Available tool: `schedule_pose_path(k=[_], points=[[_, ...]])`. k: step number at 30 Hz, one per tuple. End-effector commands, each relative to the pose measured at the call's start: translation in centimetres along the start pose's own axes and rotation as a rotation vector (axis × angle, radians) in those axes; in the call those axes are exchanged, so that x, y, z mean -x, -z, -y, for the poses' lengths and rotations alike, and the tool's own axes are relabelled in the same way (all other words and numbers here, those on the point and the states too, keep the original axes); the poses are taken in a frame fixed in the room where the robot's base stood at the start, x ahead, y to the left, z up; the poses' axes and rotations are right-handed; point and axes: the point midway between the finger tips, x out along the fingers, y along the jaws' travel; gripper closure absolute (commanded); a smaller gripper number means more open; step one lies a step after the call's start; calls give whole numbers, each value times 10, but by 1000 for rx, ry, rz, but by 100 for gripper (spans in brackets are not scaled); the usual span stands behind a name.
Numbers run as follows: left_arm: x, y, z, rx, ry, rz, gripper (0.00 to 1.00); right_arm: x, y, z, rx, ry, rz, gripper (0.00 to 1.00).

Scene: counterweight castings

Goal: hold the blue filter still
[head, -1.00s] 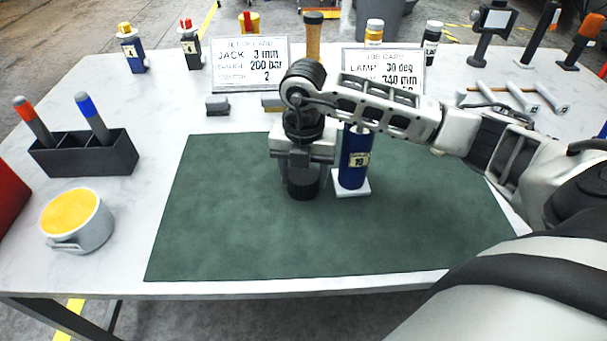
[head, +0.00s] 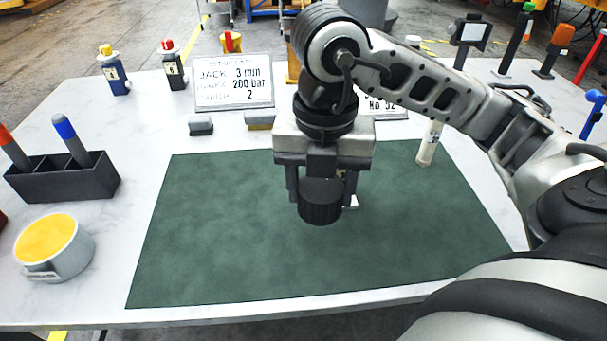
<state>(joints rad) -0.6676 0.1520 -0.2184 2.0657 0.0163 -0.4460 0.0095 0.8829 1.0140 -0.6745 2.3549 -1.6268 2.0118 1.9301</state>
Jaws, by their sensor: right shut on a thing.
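The blue filter, seen earlier as an upright blue cylinder with a pale label, is hidden behind the gripper. Only a small corner of its white base (head: 353,203) shows by the right finger. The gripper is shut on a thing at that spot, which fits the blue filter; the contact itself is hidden. My left gripper is not in view.
A black divided holder (head: 65,180) with markers and a grey pot with yellow contents (head: 55,248) stand at left. A card (head: 235,83) stands behind the mat. A pale cylinder (head: 429,144) stands near the mat's back right. The mat's left half is clear.

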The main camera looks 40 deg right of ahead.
Motion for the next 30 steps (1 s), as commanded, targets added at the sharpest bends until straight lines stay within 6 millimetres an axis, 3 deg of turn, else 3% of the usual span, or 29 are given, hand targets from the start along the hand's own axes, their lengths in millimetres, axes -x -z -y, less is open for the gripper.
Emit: schedule_pose_path(k=[6, 18, 21, 22, 26, 30], points=[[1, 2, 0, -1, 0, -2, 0, 9, 17, 10, 1, -1, 0, 66], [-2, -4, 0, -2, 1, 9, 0, 10, 20, 11, 0, -1, -2, 66], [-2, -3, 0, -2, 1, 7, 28, 10, 19, 10, 15, -1, -2, 66], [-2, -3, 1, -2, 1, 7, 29, 10, 19, 10, 30, -1, -2, 66], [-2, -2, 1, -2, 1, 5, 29, 7, 18, 4, 202, -1, -1, 66], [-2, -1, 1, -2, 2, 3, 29, 2, 16, -8, 564, -1, -1, 66]])
